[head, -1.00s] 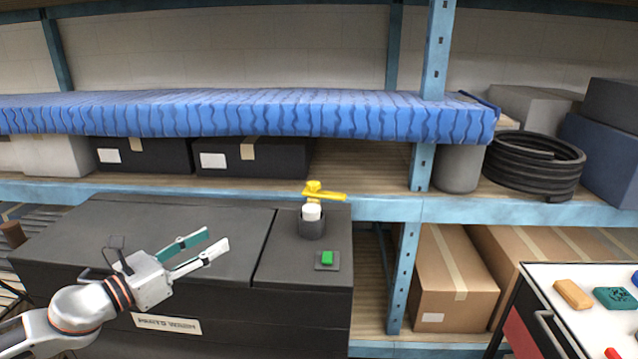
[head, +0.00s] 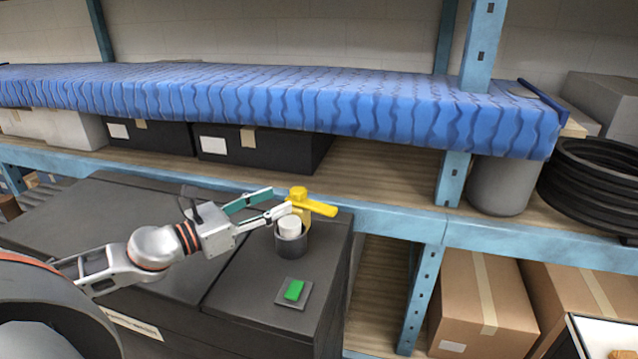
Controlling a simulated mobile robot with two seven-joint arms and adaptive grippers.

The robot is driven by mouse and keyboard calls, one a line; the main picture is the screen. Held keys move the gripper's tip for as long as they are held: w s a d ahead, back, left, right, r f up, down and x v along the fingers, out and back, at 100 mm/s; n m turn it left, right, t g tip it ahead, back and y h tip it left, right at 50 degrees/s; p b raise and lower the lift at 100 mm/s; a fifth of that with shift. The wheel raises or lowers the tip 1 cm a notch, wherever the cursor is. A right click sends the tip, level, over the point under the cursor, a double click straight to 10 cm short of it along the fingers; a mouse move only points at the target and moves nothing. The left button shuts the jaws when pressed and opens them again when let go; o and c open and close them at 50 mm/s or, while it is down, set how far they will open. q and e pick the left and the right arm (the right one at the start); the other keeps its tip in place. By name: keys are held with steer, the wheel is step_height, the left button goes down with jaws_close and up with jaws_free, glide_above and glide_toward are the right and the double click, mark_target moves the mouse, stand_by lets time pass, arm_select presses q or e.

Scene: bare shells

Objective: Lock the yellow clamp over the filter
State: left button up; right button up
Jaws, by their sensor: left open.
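The yellow clamp (head: 318,207) stands on a yellow post at the back of the black machine top, its arm pointing right. The white filter (head: 289,227) sits upright in a dark grey cup (head: 291,245) just in front of the post. The clamp arm is not over the filter. My left gripper (head: 280,203) is open, its fingers reaching right toward the clamp post; one fingertip is close to the filter and clamp in the picture, and I cannot tell whether it touches. My right gripper is not in view.
A green button (head: 294,290) on a grey plate lies in front of the cup. A shelf with a blue wrapped slab (head: 280,100) overhangs behind the machine. A blue shelf post (head: 452,180) stands to the right. Cardboard boxes (head: 480,305) sit low at right.

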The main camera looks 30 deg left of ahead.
mark_target(292, 194)
arm_select(q)
steer(key=shift+w+d+r, duration=0.15)
steer(key=shift+w, duration=0.2)
steer(key=shift+p+x, duration=0.3)
steer(key=shift+x, duration=1.7)
steer(key=shift+p+x, duration=0.45)
steer(key=shift+x, duration=0.95)
jaws_close()
